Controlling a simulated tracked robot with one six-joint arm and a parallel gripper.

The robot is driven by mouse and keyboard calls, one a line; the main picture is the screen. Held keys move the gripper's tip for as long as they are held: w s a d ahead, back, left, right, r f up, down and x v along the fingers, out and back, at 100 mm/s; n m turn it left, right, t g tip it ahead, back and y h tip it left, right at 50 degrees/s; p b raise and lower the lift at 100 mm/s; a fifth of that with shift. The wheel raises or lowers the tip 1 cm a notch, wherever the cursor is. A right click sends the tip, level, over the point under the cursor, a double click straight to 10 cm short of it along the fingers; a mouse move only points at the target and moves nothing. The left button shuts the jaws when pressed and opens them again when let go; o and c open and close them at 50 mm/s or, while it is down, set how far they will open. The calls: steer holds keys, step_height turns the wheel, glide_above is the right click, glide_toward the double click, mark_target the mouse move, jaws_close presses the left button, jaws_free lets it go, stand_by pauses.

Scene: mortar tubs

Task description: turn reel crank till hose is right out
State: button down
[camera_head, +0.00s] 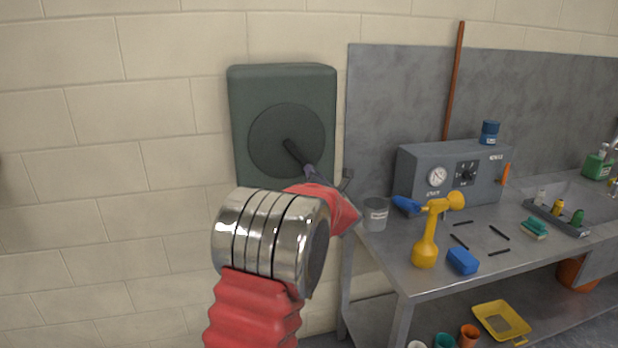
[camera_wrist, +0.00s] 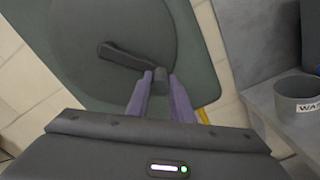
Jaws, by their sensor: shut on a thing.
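The hose reel (camera_head: 283,85) is a dark green box on the block wall, with a round disc (camera_head: 265,135) on its front. In the wrist view the reel (camera_wrist: 85,80) fills the upper middle. Its dark crank (camera_wrist: 125,57) runs from the disc's middle toward the lower right, and it shows in the head view too (camera_head: 293,152). My gripper (camera_wrist: 160,82) is shut on the crank's knob, one purple finger on each side. In the head view my gripper (camera_head: 313,174) partly hides the knob. A short yellow piece, perhaps hose (camera_wrist: 203,116), shows beside the right finger.
A steel bench (camera_head: 400,280) stands close to the right of my arm. The wall left of the reel is clear.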

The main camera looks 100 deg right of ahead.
steer(key=shift+s+a+f, duration=0.1)
steer(key=shift+s, duration=0.3)
steer(key=c, duration=1.8)
jaws_free()
steer(key=shift+o, duration=1.2)
steer(key=shift+w, duration=0.1)
steer(key=a, duration=1.3)
steer(key=shift+a, duration=0.35)
